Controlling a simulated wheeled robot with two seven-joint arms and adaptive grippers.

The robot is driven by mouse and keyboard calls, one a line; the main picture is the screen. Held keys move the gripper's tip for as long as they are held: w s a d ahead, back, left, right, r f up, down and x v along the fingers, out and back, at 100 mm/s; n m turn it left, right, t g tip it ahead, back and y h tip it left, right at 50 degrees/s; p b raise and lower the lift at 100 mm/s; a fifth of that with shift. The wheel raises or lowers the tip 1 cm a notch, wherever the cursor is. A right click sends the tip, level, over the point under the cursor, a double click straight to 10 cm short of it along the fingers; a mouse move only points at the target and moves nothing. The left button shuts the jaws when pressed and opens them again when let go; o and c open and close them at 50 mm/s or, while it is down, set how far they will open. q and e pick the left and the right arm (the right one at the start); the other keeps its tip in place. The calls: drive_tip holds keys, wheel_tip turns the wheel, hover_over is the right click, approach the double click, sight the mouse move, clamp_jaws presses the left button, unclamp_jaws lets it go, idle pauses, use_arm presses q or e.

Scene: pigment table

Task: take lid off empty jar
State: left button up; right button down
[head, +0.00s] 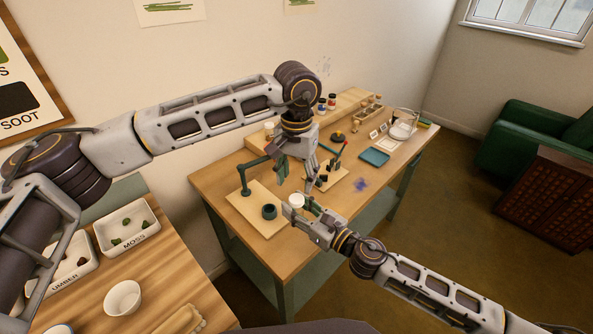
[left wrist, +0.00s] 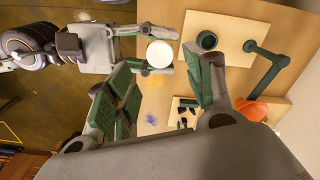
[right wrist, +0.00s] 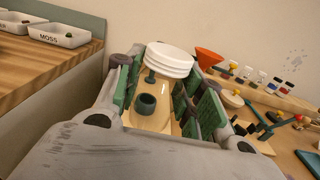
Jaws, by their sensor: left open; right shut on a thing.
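A round white lid (head: 297,200) sits at my right gripper (head: 303,212), which is shut on the jar under it. The lid also shows in the left wrist view (left wrist: 160,54) and the right wrist view (right wrist: 170,60), level on top between the right fingers. The jar's body is mostly hidden by the lid and fingers; I cannot tell its contents. My left gripper (head: 296,174) is open and empty, a little above and behind the lid, fingers pointing down. In the left wrist view the lid lies ahead of the gap between its fingers, apart from them.
Below on the pigment table are a wooden board (head: 245,205), a dark green cup (head: 269,211) and a green stand (head: 244,180). An orange funnel (left wrist: 250,108) is near the stand. A blue tray (head: 374,157) lies right. Moss and umber trays (head: 127,228) are on the left table.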

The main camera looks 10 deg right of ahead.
sight(296, 198)
use_arm(q)
drive_tip(key=shift+f, duration=3.15)
drive_tip(key=shift+c, duration=0.2)
drive_tip(key=c, duration=1)
drive_tip(key=shift+n, duration=0.3)
